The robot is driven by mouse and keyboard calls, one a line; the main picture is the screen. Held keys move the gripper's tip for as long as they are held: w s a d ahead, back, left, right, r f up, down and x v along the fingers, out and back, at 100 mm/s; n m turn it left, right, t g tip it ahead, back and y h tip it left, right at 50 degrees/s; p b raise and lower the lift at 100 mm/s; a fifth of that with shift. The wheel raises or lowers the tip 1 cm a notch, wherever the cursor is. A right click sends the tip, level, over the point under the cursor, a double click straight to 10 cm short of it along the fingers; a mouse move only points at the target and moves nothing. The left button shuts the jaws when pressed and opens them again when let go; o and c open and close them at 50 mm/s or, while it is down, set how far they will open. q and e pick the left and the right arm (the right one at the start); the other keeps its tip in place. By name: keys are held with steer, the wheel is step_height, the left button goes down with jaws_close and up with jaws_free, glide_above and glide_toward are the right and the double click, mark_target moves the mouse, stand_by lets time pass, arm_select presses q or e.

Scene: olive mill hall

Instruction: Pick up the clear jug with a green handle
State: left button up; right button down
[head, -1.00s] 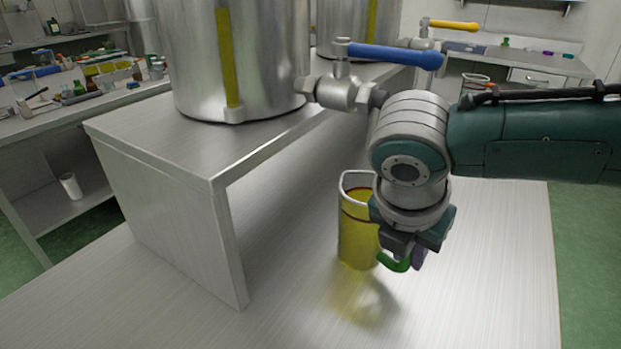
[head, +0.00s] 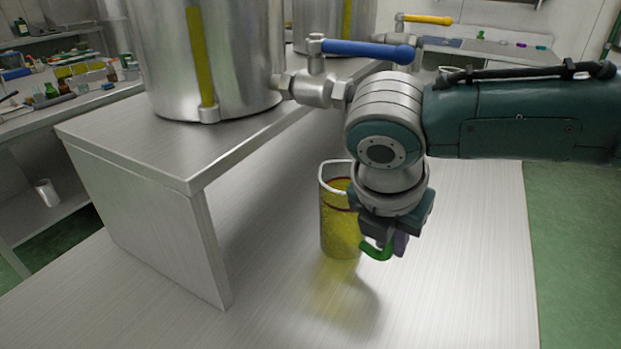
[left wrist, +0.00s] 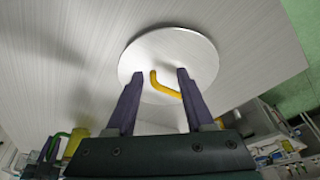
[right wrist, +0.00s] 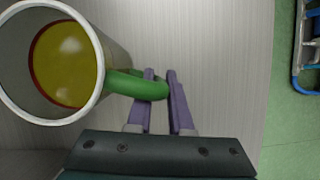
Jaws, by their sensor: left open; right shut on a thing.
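The clear jug (head: 339,226) has a white rim, a red line and yellow liquid inside. Its green handle (right wrist: 130,84) sits between the purple fingers of my right gripper (right wrist: 161,75), which is shut on it. In the right wrist view the jug's open mouth (right wrist: 98,62) is at the left. In the head view the jug is upright, with a yellow glow on the tabletop below it; a small gap under its base is hard to judge. My left gripper (left wrist: 155,75) is open, with a yellow curved bar (left wrist: 165,86) showing between its fingers.
A steel bench (head: 150,150) carries tanks (head: 210,50); a blue-levered tap (head: 365,50) juts out above the jug. The steel tabletop (head: 460,280) is clear in front and right. A round pale disc (left wrist: 200,50) shows in the left wrist view. Green floor lies right.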

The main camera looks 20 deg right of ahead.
steer(key=shift+r, duration=1.25)
steer(key=shift+a, duration=0.15)
steer(key=s+a, duration=0.9)
steer(key=a, duration=0.5)
steer(key=shift+s+a, duration=0.3)
